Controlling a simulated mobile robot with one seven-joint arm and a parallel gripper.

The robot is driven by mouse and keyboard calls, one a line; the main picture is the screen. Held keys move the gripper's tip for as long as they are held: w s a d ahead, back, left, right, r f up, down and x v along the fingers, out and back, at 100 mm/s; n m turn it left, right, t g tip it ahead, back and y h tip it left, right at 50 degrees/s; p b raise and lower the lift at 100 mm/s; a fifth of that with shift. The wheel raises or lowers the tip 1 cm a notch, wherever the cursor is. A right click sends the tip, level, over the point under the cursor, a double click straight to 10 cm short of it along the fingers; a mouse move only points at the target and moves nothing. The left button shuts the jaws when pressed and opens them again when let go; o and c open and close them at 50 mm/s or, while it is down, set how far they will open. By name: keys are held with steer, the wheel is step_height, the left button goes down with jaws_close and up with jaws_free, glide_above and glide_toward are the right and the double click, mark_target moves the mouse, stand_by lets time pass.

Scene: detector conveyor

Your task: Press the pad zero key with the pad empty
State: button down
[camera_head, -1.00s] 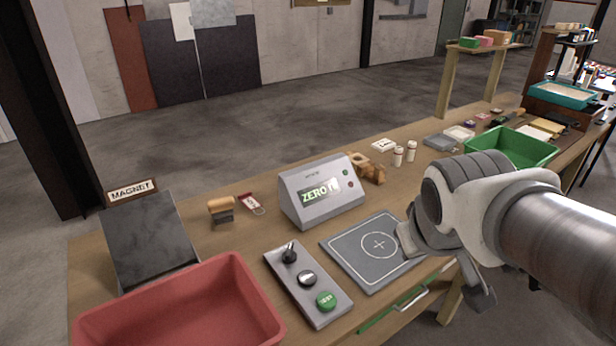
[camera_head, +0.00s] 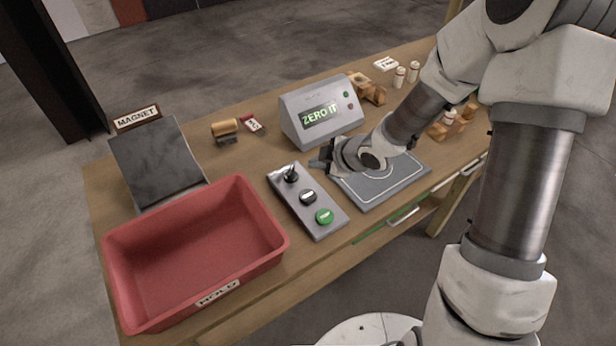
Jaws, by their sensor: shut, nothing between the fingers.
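A grey control panel (camera_head: 332,231) lies on the bench with a black lever (camera_head: 291,174), a black round key (camera_head: 308,197) and a green round key (camera_head: 324,216). I cannot read the key labels. The grey pad (camera_head: 376,199) lies right of the panel; its visible part is bare, and my gripper and wrist hide its far part. The display box (camera_head: 290,124) behind reads "ZERO IT". My gripper (camera_head: 322,164) is shut and empty, pointing left, close to the panel's far right corner and right of the lever. I cannot tell its exact height or whether it touches anything.
A red bin labelled HOLD (camera_head: 272,258) stands at the front left, beside a dark sloped plate (camera_head: 155,165) with a MAGNET sign (camera_head: 137,116). A wooden-handled block (camera_head: 224,130) and red tag (camera_head: 251,124) lie behind. White bottles (camera_head: 413,72) stand beyond the display box.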

mark_target(312, 197)
steer(key=shift+a+f+y, duration=0.2)
steer(key=shift+a+y, duration=0.1)
steer(key=shift+a, duration=0.15)
steer(key=shift+f, duration=0.15)
step_height(312, 197, down, 9)
steer(key=b, duration=0.8)
steer(key=shift+r, duration=0.2)
steer(key=shift+f, duration=0.1)
stand_by(1.4)
steer(key=shift+f+b, duration=0.3)
steer(key=shift+b, duration=0.15)
steer(key=shift+s+f+b, duration=0.1)
steer(key=shift+f+b, duration=0.3)
steer(key=shift+f, duration=0.05)
stand_by(0.4)
steer(key=shift+r, duration=0.1)
steer(key=shift+r+p, duration=0.8)
